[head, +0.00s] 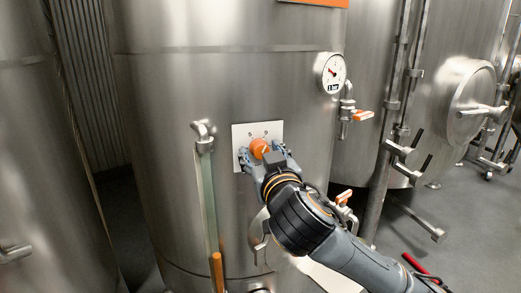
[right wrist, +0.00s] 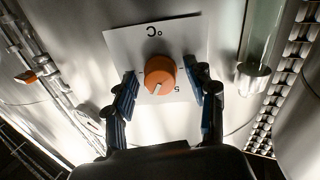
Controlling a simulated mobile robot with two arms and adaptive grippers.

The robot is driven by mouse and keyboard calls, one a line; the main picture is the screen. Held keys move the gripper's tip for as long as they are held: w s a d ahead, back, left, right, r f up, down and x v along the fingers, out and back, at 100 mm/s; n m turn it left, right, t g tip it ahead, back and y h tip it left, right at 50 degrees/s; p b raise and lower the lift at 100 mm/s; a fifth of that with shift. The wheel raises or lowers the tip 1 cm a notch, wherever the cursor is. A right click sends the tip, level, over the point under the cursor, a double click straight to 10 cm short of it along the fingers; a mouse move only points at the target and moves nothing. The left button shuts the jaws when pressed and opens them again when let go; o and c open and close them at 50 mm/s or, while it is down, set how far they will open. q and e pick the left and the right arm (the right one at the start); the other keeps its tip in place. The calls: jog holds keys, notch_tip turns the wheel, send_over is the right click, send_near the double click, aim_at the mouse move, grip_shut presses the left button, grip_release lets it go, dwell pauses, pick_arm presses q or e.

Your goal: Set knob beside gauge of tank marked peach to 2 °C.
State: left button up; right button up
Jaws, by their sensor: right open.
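The orange knob (head: 259,148) sits on a white plate (head: 243,131) on the front of a steel tank (head: 170,150). In the wrist view the open fingers (right wrist: 165,92) stand apart from the knob. A round gauge (head: 333,73) is on the tank, up and right of the plate. No peach marking is readable. My left gripper is not in view.
An orange sign (head: 315,2) is cut off at the top edge. A sight tube (head: 209,190) stands left of the plate. A valve with an orange handle (head: 362,115) sits below the gauge. Pipes and another tank with a round hatch (head: 470,88) are at the right.

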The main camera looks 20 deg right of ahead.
jog(key=shift+s+a+r, duration=0.1)
jog(key=shift+s+r, duration=0.05)
jog(key=shift+s, duration=0.2)
jog(key=shift+c, duration=0.2)
jog(key=c, duration=1.1)
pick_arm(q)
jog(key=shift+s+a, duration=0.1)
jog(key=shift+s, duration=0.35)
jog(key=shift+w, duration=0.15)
